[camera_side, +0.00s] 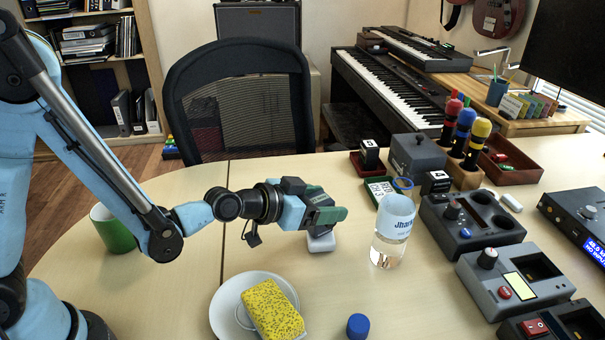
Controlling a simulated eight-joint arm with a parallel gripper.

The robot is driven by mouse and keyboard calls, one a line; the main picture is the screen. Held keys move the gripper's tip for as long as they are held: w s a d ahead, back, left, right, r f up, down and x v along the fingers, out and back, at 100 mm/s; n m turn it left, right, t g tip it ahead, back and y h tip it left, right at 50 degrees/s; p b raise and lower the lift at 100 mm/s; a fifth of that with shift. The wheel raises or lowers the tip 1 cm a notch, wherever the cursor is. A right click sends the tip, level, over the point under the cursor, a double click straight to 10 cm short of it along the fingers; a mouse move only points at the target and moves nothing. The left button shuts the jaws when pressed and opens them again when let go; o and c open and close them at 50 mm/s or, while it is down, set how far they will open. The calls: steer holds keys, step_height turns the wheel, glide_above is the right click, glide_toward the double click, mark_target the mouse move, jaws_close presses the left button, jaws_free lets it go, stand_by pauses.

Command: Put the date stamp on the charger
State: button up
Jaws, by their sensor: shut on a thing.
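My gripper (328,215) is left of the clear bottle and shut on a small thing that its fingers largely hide. A white, rounded block (321,242) shows just below the fingers; it looks like the lower part of the held thing, maybe the date stamp. I cannot tell whether it touches the table. The charger is not clearly marked. A dark grey device with a knob and two round wells (470,222) stands to the right, apart from my gripper, and may be it. A grey device with a yellow screen (513,277) stands in front of it.
A clear bottle (391,235) stands between my gripper and the devices. A yellow sponge (272,308) lies on a white plate (226,318) at the front, beside a blue cap (357,326). A green mug (113,230) is left. Black blocks (436,183) stand behind the bottle.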

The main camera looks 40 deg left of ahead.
steer(key=shift+f, duration=0.1)
steer(key=o, duration=1.1)
steer(key=shift+o, duration=0.2)
steer(key=shift+s+a+r, duration=0.1)
steer(key=shift+s+r, duration=0.15)
steer(key=shift+r, duration=0.05)
steer(key=s+a+r+n+g+y, duration=0.2)
steer(key=s+a+r, duration=0.1)
steer(key=s+a, duration=0.4)
steer(key=s+a+r+n+g+y, duration=0.2)
steer(key=s+a+g+y, duration=0.1)
steer(key=s+a, duration=0.5)
steer(key=shift+s+r+y, duration=0.3)
steer(key=shift+s+r, duration=0.1)
steer(key=shift+s, duration=0.05)
